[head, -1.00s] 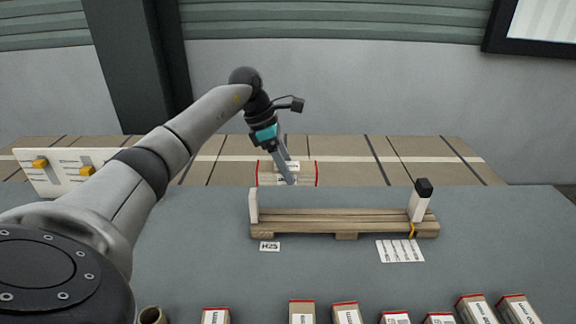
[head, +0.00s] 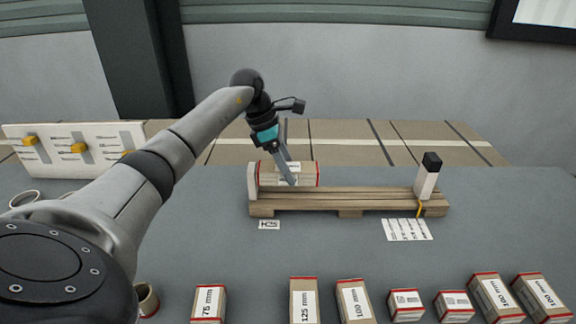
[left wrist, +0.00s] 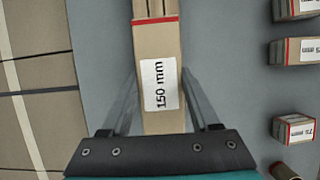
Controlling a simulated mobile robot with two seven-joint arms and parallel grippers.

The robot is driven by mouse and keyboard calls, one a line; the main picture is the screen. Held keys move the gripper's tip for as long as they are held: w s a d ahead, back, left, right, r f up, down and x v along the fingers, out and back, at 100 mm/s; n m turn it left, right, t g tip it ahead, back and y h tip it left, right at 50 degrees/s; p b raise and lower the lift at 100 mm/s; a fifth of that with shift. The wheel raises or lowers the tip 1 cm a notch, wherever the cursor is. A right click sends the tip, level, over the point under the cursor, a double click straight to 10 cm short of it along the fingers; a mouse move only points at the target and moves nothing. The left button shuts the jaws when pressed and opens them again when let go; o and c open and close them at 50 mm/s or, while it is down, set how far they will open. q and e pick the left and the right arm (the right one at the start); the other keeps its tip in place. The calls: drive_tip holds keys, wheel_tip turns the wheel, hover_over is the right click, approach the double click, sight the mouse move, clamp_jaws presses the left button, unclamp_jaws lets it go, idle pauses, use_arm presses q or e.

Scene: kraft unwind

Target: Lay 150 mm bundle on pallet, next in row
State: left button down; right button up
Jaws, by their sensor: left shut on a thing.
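My left gripper (head: 289,178) is shut on a cardboard bundle (head: 305,174) with red edge bands. Its label reads 150 mm in the left wrist view (left wrist: 158,60), where the fingers flank it. The wooden pallet (head: 380,200) stands on the grey table with a white post at its left end and a black-topped white post at its right end. The bundle is over or just behind the pallet's left end, beside the left post. I cannot tell whether it touches the pallet. The rest of the pallet top is bare. My right gripper is not in view.
Several labelled bundles (head: 354,300) stand along the near table edge. A tag (head: 269,225) and a striped label sheet (head: 407,230) lie before the pallet. A white panel with yellow sliders (head: 78,148) stands at the left. Free table lies between pallet and bundles.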

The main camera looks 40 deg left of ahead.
sight(288, 196)
use_arm(q)
drive_tip(key=shift+f, duration=0.15)
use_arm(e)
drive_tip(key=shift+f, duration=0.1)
use_arm(q)
drive_tip(key=shift+f+b, duration=0.85)
drive_tip(key=shift+f, duration=0.4)
drive_tip(key=shift+f+b, duration=0.35)
drive_tip(key=shift+f, duration=0.45)
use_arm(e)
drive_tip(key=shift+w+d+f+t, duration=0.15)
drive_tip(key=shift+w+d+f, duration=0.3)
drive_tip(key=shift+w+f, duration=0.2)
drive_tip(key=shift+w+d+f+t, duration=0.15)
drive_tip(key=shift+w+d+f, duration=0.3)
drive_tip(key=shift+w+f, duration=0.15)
use_arm(q)
drive_tip(key=shift+f, duration=0.1)
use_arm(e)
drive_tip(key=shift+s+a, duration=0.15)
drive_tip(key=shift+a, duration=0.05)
use_arm(q)
drive_tip(key=shift+f+b, duration=0.15)
drive_tip(key=shift+b, duration=0.15)
drive_tip(key=shift+c, duration=0.2)
unclamp_jaws()
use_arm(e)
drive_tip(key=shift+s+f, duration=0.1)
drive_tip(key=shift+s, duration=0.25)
